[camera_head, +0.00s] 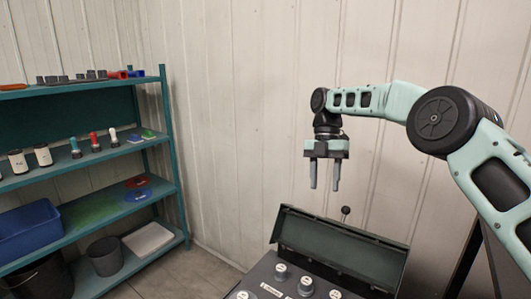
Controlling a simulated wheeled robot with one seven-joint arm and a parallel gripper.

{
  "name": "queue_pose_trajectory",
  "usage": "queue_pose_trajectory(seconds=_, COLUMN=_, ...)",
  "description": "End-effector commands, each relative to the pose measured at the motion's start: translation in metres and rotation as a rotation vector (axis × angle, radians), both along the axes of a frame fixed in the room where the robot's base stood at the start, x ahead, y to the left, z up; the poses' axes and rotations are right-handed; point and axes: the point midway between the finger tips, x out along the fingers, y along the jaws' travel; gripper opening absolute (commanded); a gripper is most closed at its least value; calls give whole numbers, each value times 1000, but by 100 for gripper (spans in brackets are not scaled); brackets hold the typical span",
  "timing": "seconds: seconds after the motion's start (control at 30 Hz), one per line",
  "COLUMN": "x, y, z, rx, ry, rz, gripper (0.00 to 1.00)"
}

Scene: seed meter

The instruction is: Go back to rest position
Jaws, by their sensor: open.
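My gripper (324,176) hangs from my mint-green arm with its two grey fingers pointing down. It is open, with a gap between the fingers and nothing held in it. Below it stands the dark seed meter (340,246) with its greenish lid raised. Several round grey knobs with white tops, one of them a knob (305,286), show on its upper face. A lever with a black ball tip (345,210) rises behind the lid. My gripper is above the lid and apart from it. The front of the meter is cut off by the lower picture edge.
A teal shelf (172,150) stands at the left with bottles, small tools and a blue bin (28,228). A grey bucket (104,256) and a white tray (148,239) sit on its lowest board. A pale panelled wall (240,120) is behind. Floor shows between shelf and meter.

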Motion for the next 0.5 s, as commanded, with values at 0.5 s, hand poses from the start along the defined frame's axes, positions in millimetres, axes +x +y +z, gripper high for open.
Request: queue_pose_trajectory(seconds=0.5, x=-154, y=99, z=11, rx=-229, ry=-120, rz=-616, gripper=45)
